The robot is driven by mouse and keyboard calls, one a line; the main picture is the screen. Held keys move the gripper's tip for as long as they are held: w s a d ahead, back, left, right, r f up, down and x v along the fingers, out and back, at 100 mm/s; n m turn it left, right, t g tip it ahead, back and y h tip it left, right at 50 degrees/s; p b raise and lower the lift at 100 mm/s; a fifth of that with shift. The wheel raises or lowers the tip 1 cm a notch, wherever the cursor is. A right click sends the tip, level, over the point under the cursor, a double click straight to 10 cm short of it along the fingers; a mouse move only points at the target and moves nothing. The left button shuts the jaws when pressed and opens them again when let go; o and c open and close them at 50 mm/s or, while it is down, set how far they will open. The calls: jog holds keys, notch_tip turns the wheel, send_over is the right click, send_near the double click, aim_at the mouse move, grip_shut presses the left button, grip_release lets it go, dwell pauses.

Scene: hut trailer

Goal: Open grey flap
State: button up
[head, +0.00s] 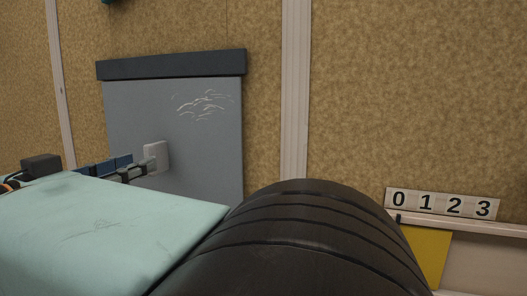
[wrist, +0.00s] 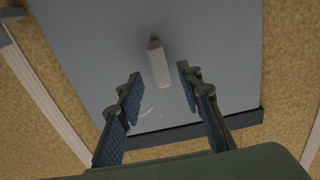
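The grey flap (head: 200,135) is a flat panel on the wall with a dark strip (head: 170,64) along its top edge. It looks shut in the head view. A pale block-shaped handle (head: 157,157) sticks out from its face, and it also shows in the wrist view (wrist: 159,65). My gripper (head: 131,168) is at the handle's left in the head view. In the wrist view my gripper (wrist: 159,76) is open, with one blue-padded finger on each side of the handle's line. A gap shows on both sides. I cannot tell how far the fingertips reach along the handle.
The wall is tan and patterned, with pale vertical strips (head: 295,90). A number sign reading 0123 (head: 443,204) sits at the right above a ledge, with a yellow panel (head: 428,255) below.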

aim_at(158, 158)
jog(key=x, duration=0.5)
jog(key=shift+w, duration=0.35)
grip_shut()
